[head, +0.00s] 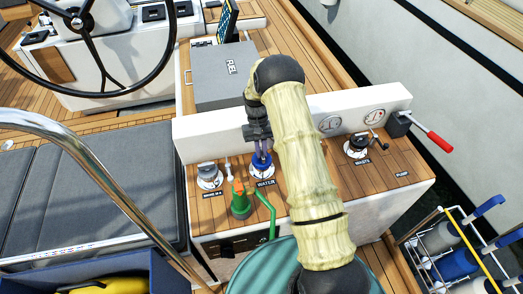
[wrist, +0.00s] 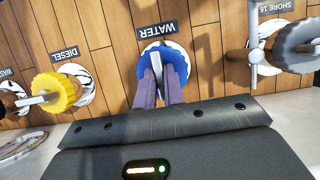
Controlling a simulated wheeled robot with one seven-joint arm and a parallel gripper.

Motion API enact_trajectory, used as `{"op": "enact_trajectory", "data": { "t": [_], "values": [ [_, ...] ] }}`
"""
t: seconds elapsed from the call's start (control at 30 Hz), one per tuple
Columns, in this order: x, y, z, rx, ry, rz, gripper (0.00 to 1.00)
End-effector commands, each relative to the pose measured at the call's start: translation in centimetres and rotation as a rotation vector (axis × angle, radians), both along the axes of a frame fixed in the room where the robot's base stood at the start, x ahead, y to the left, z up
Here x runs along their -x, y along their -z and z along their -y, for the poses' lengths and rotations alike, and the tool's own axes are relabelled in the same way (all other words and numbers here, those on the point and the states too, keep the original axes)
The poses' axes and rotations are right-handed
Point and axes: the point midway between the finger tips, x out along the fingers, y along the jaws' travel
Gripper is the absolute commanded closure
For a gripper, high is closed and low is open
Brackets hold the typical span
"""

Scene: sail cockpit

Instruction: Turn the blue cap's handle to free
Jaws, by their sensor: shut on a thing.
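The blue cap (head: 262,172) sits on the wooden deck panel behind the WATER label. In the wrist view the blue cap (wrist: 181,65) is round, with a pale upright handle (wrist: 156,66) across its middle. My gripper (head: 262,157) points down onto the cap. In the wrist view my gripper (wrist: 158,84) has its two fingers on either side of the handle, shut on it. The fingers hide the near part of the cap and handle.
A yellow cap (wrist: 55,92) marked DIESEL and a grey shore-power fitting (wrist: 298,45) flank the blue cap. A green can (head: 240,207) with an orange top stands close in front. A red-handled lever (head: 440,142) is at right. A white ledge (head: 215,137) runs behind.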

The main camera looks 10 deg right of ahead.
Motion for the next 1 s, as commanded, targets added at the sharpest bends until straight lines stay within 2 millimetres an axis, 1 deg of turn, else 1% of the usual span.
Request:
{"op": "enact_trajectory", "data": {
  "t": [0.27,0.3,0.37,0.4,0.67,0.77,0.87,1.0],
  "values": [
    [0.0,0.0,0.0,0.0,0.0,-0.001,1.0],
    [0.0,0.0,0.0,0.0,0.0,-0.001,0.82],
    [0.0,0.0,0.0,0.0,0.0,-0.001,0.7],
    [0.0,0.0,0.0,0.0,0.0,-0.001,0.68],
    [0.0,0.0,0.0,0.0,0.001,0.0,0.68],
    [-0.2,-0.4,0.0,0.0,0.001,0.001,0.68],
    [-0.6,-1.2,0.0,0.0,0.001,0.002,0.68],
    [-1.5,-3.3,0.0,0.0,0.001,0.004,0.68]
  ]
}}
